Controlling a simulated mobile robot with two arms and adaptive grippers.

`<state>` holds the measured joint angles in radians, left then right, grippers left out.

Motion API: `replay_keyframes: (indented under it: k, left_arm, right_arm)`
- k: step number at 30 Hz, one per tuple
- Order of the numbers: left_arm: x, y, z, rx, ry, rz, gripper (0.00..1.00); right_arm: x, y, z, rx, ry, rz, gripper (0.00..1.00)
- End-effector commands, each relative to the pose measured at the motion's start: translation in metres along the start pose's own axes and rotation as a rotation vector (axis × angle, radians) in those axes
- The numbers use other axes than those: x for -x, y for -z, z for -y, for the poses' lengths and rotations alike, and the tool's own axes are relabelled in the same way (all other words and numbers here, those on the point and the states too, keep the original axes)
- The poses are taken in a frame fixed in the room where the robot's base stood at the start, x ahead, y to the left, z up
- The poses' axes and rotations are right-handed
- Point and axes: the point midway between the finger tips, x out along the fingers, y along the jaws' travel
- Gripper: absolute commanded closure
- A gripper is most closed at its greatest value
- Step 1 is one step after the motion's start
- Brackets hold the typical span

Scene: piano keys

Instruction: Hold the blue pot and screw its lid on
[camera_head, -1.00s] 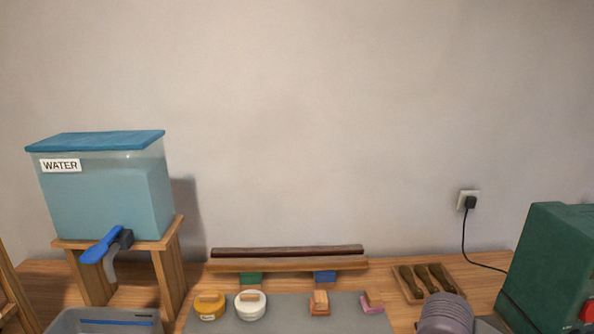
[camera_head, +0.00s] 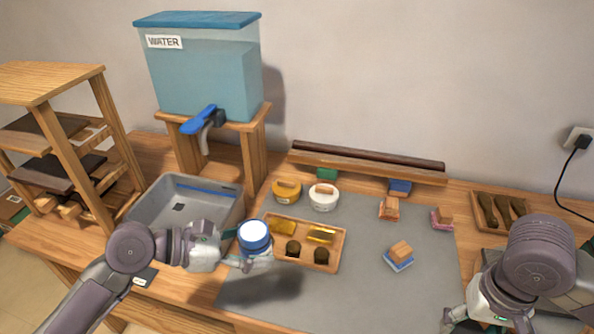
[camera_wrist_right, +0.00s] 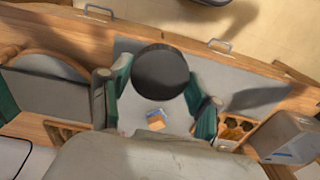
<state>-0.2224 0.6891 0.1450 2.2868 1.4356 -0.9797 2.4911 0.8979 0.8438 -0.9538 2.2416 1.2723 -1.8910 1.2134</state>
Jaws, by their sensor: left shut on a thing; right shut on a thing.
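The blue pot (camera_head: 254,237) is upright in my left gripper (camera_head: 250,260), left of the middle in the head view. Its round top looks white inside a blue rim, with no lid on it. The pot is held above the table, just left of the wooden tray. My right gripper (camera_head: 490,319) is at the lower right of the head view, far from the pot. In the right wrist view a dark round disc (camera_wrist_right: 160,68), seemingly the lid, is between the fingers of my right gripper (camera_wrist_right: 160,82), which is shut on it.
A grey basin (camera_head: 165,205) and water tank (camera_head: 200,70) are at left. The mat's middle right is mostly clear around a blue-based block (camera_head: 399,256).

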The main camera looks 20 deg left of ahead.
Motion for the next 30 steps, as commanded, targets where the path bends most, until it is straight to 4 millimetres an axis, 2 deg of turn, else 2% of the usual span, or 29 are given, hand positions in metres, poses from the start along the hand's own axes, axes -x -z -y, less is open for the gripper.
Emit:
replay_keyframes:
  k: [5,21,25,30]
  left_arm:
    - [-0.012,-0.005,0.005,-0.027,0.06,0.003,1.0]
    - [-0.105,-0.028,0.054,-0.229,0.547,0.002,1.0]
    - [-0.118,-0.03,0.061,-0.255,0.614,0.003,1.0]
    - [-0.123,-0.03,0.065,-0.268,0.645,0.001,1.0]
  right_arm:
    - [0.0,0.0,0.0,0.0,0.0,0.0,0.62]
    - [0.0,0.0,0.0,0.001,0.0,0.0,0.62]
    - [0.0,0.0,0.0,0.001,0.0,0.0,0.62]
    - [0.0,0.0,0.0,0.001,0.0,0.0,0.62]
